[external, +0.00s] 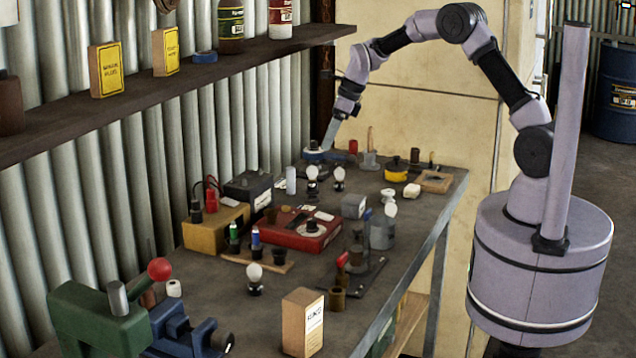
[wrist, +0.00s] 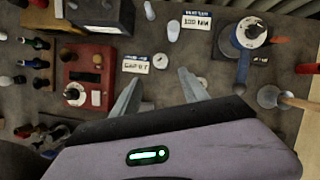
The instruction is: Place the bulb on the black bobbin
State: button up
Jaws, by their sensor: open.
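Which one is meant I cannot tell. A small black spool-like piece (external: 278,257) sits at the end of a wooden strip; I cannot tell for sure that it is the black bobbin. My gripper (external: 332,134) is above the far end of the bench, beyond the bulb pair. In the wrist view my gripper (wrist: 158,95) is open, with nothing between its fingers; its body hides the lower part.
A red box (external: 304,231) and yellow box (external: 215,229) stand mid-bench. A blue tool with a dial (external: 315,154) lies near my gripper. A shelf (external: 150,85) runs along the wall.

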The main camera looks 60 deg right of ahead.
jog(key=s+a+r+n+t, duration=0.1)
jog(key=s+a+r+n, duration=0.65)
jog(key=s, duration=0.25)
jog(key=s+a+r+n, duration=0.6)
jog(key=s+r+n, duration=0.2)
jog(key=s, duration=0.2)
jog(key=s+a+f+n, duration=0.1)
jog(key=s+a+n, duration=0.1)
jog(key=s+n, duration=0.4)
jog(key=s+a+f+n, duration=0.1)
jog(key=s+a+n, duration=0.1)
jog(key=s+n, duration=0.4)
jog(key=s, duration=0.4)
jog(key=shift+s+a+f+y, duration=0.15)
jog(key=shift+a+f+y, duration=0.15)
jog(key=shift+a+f, duration=0.05)
